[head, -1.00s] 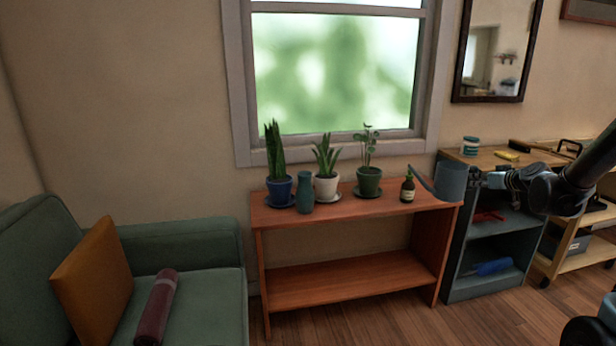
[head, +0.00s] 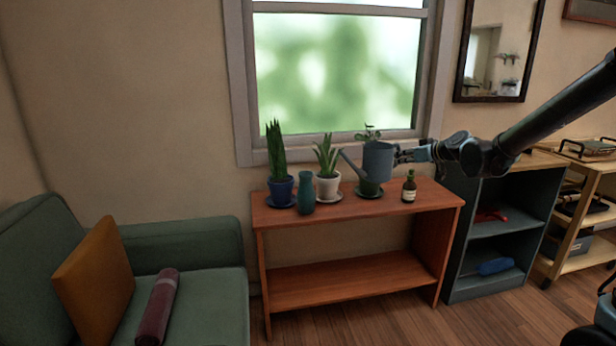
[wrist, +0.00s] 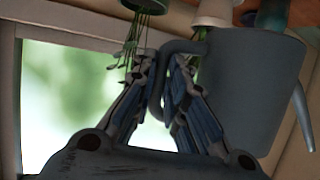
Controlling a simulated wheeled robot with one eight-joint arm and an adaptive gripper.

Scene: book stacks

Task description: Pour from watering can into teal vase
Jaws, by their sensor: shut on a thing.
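The grey-blue watering can (head: 377,161) is held in the air above the right part of the wooden shelf top, in front of the green-potted plant. Its spout points left toward the teal vase and the can looks roughly upright. My gripper (head: 405,153) is shut on its handle from the right. In the wrist view my gripper (wrist: 168,95) closes around the handle, with the can body (wrist: 248,85) at the right; this view looks upside down. The teal vase (head: 306,192) stands upright at the front left of the shelf top, apart from the spout tip.
A blue-potted plant (head: 281,190) and a white-potted plant (head: 327,187) stand beside the vase. The green pot (head: 370,187) is behind the can. A dark bottle (head: 409,187) stands to its right. A green sofa (head: 185,245) is at the left, a dark shelf unit (head: 495,240) at the right.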

